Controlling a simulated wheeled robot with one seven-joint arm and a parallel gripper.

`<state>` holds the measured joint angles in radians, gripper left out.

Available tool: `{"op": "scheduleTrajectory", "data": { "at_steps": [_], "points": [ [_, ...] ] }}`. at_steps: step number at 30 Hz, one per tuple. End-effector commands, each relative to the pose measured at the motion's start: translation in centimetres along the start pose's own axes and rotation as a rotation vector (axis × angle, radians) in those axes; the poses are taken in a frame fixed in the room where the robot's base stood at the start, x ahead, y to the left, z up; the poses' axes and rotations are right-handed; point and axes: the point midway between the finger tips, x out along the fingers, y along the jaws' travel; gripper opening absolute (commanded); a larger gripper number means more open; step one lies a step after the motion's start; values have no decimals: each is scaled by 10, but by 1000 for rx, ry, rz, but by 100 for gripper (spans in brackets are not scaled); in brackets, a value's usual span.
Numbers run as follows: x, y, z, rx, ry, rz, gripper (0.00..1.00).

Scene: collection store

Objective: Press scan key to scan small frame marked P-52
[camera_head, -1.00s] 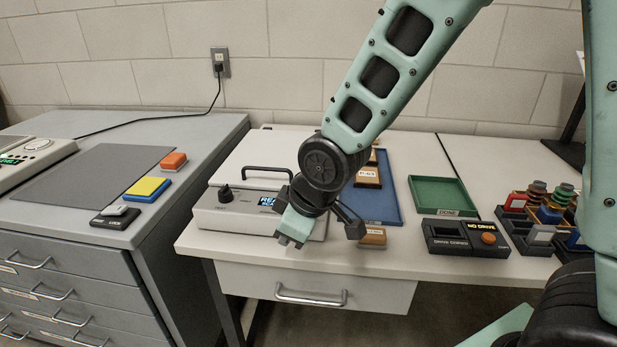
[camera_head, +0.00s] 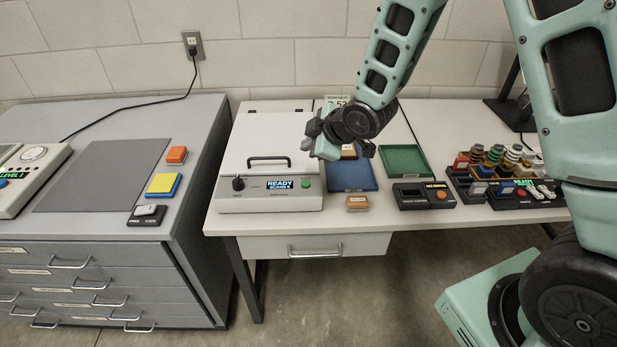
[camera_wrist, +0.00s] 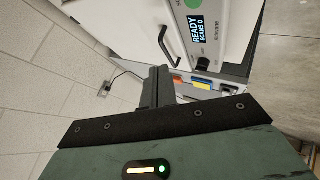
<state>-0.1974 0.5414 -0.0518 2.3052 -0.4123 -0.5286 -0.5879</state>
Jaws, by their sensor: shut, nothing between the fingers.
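The scanner (camera_head: 270,203) is a white box with a closed lid and black handle on the right-hand table. Its display (camera_head: 280,184) reads READY, SCANS 0; it also shows in the wrist view (camera_wrist: 196,27). A green round key (camera_head: 306,184) sits right of the display, and a green key (camera_wrist: 193,3) is cut by the wrist view's top edge. My gripper (camera_head: 322,150) is shut and empty, above the scanner's right side, apart from the key. A sign (camera_head: 337,102) ending in 52 stands behind my arm, partly hidden. No P-52 mark is readable on a frame.
A blue tray (camera_head: 352,181) holds a brown frame (camera_head: 348,150), partly hidden by my arm. A small orange-brown block (camera_head: 357,203) lies before it. A green tray (camera_head: 404,162), a black drive box (camera_head: 424,196) and stacked coloured parts stand rightward. A grey drawer cabinet (camera_head: 180,220) stands left.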

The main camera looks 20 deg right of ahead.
Motion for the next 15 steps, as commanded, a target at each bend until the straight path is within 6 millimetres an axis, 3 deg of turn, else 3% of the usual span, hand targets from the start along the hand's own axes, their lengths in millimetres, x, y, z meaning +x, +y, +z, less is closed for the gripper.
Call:
{"op": "scheduleTrajectory", "data": {
  "at_steps": [15],
  "points": [
    [6,-4,4,0,0,0,0]
  ]
}}
